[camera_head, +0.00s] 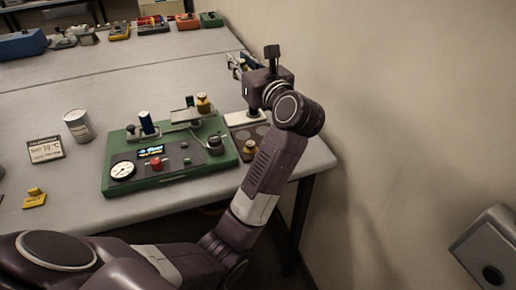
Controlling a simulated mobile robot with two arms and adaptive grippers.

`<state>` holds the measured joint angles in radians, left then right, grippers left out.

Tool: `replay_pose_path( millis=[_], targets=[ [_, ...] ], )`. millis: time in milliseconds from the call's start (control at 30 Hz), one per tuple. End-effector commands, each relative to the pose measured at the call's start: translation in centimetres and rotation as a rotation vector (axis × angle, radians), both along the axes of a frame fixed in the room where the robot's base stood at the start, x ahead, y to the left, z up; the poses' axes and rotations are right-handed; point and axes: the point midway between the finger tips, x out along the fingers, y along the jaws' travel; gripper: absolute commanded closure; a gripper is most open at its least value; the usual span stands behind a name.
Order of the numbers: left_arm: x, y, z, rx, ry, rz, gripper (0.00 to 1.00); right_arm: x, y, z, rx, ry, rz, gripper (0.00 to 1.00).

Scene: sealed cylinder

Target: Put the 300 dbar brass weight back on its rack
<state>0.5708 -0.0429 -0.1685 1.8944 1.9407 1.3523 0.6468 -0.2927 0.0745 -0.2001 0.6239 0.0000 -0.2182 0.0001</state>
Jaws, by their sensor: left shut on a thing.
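My left gripper (238,65) is above the table's right side, behind the green instrument, near the wall. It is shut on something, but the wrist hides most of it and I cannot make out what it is. One brass weight (203,103) sits on the raised part of the green instrument (175,178). Another small brass piece (249,148) sits on a dark flat board (262,131), which may be the rack, partly hidden by my left arm. No 300 dbar marking is readable. My right gripper is not in view.
A metal can (78,126), a small display reading about 19 °C (45,149) and a yellow object (34,199) stand left of the instrument. The wall (400,110) is close on the right. The table's (70,95) middle is clear; several tools lie at the back.

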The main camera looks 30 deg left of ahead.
Motion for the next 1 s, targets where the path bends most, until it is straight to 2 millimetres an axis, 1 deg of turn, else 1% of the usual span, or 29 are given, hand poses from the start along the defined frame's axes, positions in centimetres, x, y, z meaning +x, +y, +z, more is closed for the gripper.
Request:
replay_pose_path(
  millis=[33, 133, 233, 267, 367, 600, 700, 800, 1000],
  targets=[
    [0.1, 0.1, 0.2, -0.001, -0.004, 0.018, 1.0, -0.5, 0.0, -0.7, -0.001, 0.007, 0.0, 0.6],
    [0.2, 0.2, 0.7, 0.002, -0.002, 0.042, 1.0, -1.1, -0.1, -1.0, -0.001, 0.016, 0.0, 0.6],
    [0.2, 0.2, -0.2, 0.003, 0.003, 0.051, 1.0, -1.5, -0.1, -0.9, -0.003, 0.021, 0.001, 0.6],
    [0.1, 0.3, -0.7, 0.004, 0.004, 0.052, 1.0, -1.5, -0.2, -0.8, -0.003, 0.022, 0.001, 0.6],
    [0.1, 0.3, -3.2, 0.008, 0.008, 0.051, 1.0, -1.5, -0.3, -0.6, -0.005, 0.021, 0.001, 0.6],
    [0.1, 0.3, -9.6, 0.008, 0.006, 0.05, 1.0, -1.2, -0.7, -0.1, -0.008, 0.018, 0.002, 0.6],
    [0.1, 0.3, -11.9, 0.007, 0.004, 0.05, 1.0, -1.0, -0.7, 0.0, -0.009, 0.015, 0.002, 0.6],
    [0.1, 0.3, -13.6, 0.007, 0.001, 0.049, 1.0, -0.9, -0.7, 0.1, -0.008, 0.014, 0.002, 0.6],
    [0.2, 0.2, -15.3, 0.005, -0.001, 0.048, 1.0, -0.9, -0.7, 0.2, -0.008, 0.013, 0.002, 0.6]
  ],
)
